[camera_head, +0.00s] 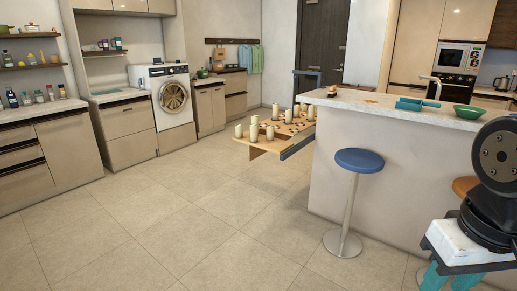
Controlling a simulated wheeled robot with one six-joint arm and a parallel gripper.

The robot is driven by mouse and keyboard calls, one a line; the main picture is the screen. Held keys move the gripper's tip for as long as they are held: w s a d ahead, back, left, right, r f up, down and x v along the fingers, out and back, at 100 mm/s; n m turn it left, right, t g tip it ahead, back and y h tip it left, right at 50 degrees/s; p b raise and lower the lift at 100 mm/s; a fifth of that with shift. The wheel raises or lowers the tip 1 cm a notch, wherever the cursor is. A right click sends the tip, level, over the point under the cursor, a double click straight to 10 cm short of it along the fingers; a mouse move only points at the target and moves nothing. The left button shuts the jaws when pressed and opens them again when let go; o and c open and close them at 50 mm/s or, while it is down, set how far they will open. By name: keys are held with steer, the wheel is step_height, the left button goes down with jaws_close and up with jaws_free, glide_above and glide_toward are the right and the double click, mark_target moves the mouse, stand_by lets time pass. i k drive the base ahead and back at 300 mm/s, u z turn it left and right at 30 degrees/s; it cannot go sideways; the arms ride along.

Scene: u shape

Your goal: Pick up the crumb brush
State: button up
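I cannot make out a crumb brush for certain.
A blue-topped stool (359,160) stands before the island. A low wooden surface bearing several cream cylinders (239,131) juts out at the island's left. A green bowl (469,112) sits on the counter. Tiled floor (170,225) is clear at front left.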

mark_target(333, 92)
steer(key=u, duration=0.3)
steer(key=i, duration=2.15)
steer(key=z, duration=0.8)
steer(key=i, duration=1.6)
steer(key=z, duration=0.7)
